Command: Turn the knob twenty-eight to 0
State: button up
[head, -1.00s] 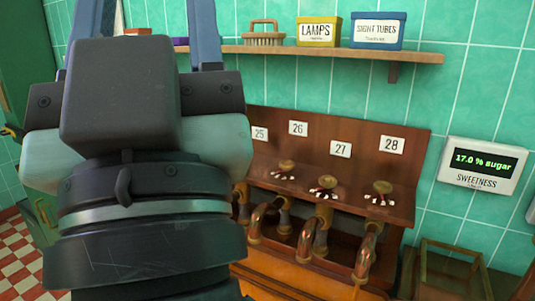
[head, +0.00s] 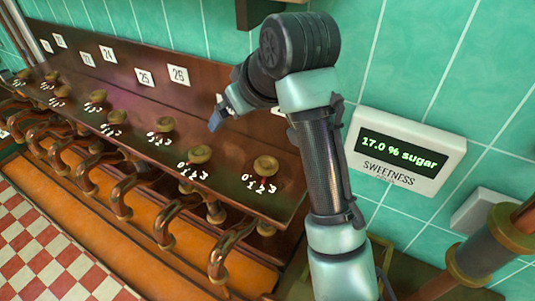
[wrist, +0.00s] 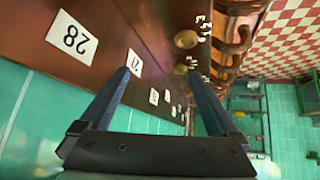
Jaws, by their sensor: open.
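The rightmost round brass knob (head: 266,165) sits on the brown panel's sloping ledge, with white marks 0 to 3 in front of it. By its place at the row's right end it is knob twenty-eight. A small red pointer shows at its front edge; the exact mark is too small to tell. My gripper (wrist: 157,74) is open and empty. In the head view, its blue fingers (head: 219,114) are over the panel, left of and behind that knob, apart from it.
Similar knobs (head: 201,154) (head: 165,124) run leftward, with copper pipes (head: 232,240) below. A sweetness display (head: 405,150) on the tiled wall reads 17.0 % sugar. A copper pipe fitting (head: 485,255) stands at lower right. The checkered floor (head: 50,245) is clear.

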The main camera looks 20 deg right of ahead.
aim_at(266, 163)
jog(key=s+d+f+g, duration=0.2)
jog(key=s+d+g, duration=0.25)
jog(key=d, duration=0.25)
jog(key=shift+n+t, duration=0.3)
jog(key=shift+t, duration=0.05)
jog(key=x, duration=1.2)
jog(key=shift+d, duration=0.4)
jog(key=shift+c, duration=0.2)
jog(key=c, duration=1.3)
